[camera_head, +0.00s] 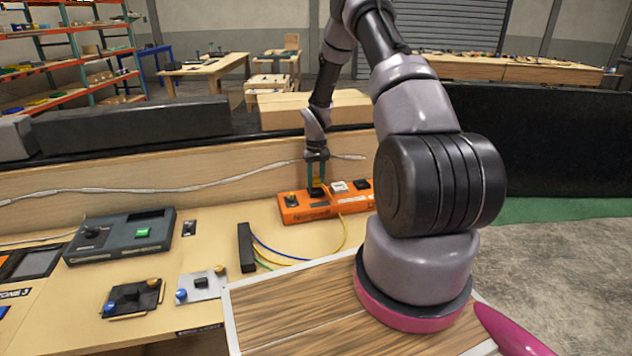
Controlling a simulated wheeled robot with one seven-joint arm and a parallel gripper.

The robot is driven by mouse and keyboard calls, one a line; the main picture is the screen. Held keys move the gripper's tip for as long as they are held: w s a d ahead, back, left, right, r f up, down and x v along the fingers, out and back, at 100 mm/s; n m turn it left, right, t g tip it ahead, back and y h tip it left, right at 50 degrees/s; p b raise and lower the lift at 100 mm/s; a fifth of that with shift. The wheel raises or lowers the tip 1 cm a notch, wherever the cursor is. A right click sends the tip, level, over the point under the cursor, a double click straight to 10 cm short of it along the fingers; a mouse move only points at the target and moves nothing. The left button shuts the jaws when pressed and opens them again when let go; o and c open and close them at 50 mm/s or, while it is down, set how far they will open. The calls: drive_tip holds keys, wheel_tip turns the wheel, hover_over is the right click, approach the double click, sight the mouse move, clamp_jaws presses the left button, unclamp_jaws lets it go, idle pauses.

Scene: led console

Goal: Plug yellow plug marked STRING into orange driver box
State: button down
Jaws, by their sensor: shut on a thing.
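The orange driver box (310,213) lies on the bench in the middle of the head view, with a black socket area and small parts on its top. My gripper (316,183) points down over the left half of the box top, shut on the yellow plug, which is small and mostly hidden by the fingers. A yellow cable (344,237) loops from near the gripper across the box front down to the bench. I cannot tell whether the plug is seated in the box or just above it. The STRING mark is not readable.
A black cable block (246,248) with blue, green and yellow wires stands left of the box. A dark console (121,238) with a green button and two small control plates lie farther left. A white cable (150,190) runs along the bench's back panel. My arm hides the box's right end.

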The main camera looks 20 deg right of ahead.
drive_tip(key=shift+f, duration=0.65)
idle(1.0)
drive_tip(key=shift+s+f, duration=0.25)
drive_tip(key=shift+f, duration=0.1)
idle(0.8)
drive_tip(key=shift+c, duration=2.2)
unclamp_jaws()
drive_tip(key=shift+c, duration=1.1)
drive_tip(key=shift+o, duration=0.2)
drive_tip(key=shift+w+r, duration=0.1)
drive_tip(key=shift+r, duration=0.25)
drive_tip(key=shift+o, duration=0.9)
drive_tip(key=shift+r, duration=0.25)
drive_tip(key=shift+w+r, duration=0.1)
drive_tip(key=shift+r, duration=2.85)
